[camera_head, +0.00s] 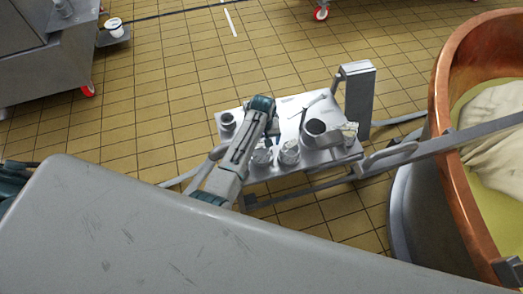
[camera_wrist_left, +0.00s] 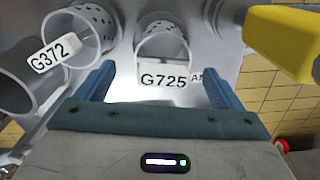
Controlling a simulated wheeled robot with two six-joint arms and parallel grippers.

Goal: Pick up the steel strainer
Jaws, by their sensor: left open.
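Two perforated white-grey cups stand in the left wrist view, one tagged G372 (camera_wrist_left: 92,22) and one tagged G725 (camera_wrist_left: 163,46). I cannot tell for sure which vessel is the steel strainer. In the head view, perforated cups (camera_head: 289,152) stand near the front edge of a small steel table (camera_head: 290,104). My left gripper (camera_wrist_left: 162,88) is open, its blue fingers on either side of the G725 tag and nothing visibly clamped. In the head view my left gripper (camera_head: 268,138) reaches over the table and hides part of it. My right gripper is not in view.
A dark-mouthed pot (camera_head: 315,128) and a small cup (camera_head: 227,121) stand on the table. A steel box (camera_head: 356,92) rises at its back right. A copper vat (camera_head: 452,110) stands to the right. A yellow block (camera_wrist_left: 284,38) is close at the wrist view's right.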

